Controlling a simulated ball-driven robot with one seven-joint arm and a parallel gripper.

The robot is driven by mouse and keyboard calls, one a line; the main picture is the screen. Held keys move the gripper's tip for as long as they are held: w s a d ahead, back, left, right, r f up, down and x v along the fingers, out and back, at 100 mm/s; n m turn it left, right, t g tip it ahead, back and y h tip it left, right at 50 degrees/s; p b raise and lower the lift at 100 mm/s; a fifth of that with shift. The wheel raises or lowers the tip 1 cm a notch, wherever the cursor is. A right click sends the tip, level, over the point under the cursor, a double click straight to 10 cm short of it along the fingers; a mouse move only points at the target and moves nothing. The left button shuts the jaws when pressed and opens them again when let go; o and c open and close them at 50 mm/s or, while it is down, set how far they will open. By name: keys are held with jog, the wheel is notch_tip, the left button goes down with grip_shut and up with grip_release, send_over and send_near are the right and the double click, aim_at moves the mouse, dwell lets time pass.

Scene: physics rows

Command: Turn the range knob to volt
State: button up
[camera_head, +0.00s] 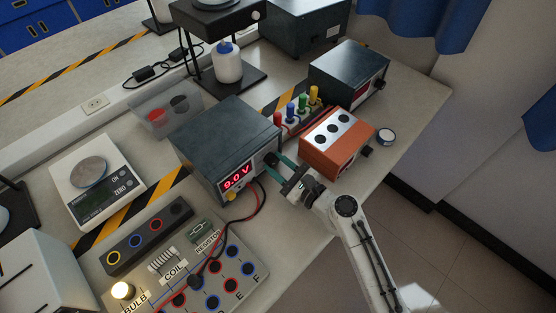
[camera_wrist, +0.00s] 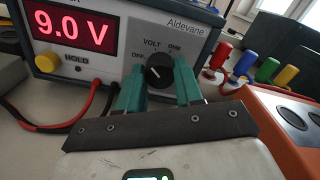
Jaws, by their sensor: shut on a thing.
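The meter labelled Aldevane (camera_head: 222,140) is a dark grey box with a light front and a red display (camera_wrist: 72,30) reading 9.0 V. It also shows in the wrist view (camera_wrist: 205,18). Its black range knob (camera_wrist: 158,75) sits right of the display, with OFF, VOLT and OHM printed around it. A white mark shows on the knob; its exact direction is hard to tell. My gripper (camera_wrist: 160,82) has its two teal fingers on either side of the knob and is shut on it. In the head view my gripper (camera_head: 284,172) hides the knob.
An orange box (camera_head: 326,146) stands close to the right of my gripper, with coloured plugs (camera_head: 300,104) behind it. Red and black leads (camera_head: 256,207) run from the meter to the circuit board (camera_head: 205,262). A yellow HOLD button (camera_wrist: 47,62) is under the display.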

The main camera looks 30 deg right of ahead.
jog(key=shift+m+p, duration=1.05)
jog(key=shift+m, duration=0.75)
jog(key=o, duration=1)
jog(key=shift+o, duration=0.2)
jog(key=shift+s, duration=0.1)
jog(key=b+v, duration=0.1)
jog(key=v, duration=0.8)
jog(key=shift+s+d+b, duration=0.1)
jog(key=shift+s+b, duration=0.05)
jog(key=shift+b, duration=0.2)
jog(key=shift+s+d, duration=0.2)
jog(key=shift+s, duration=0.4)
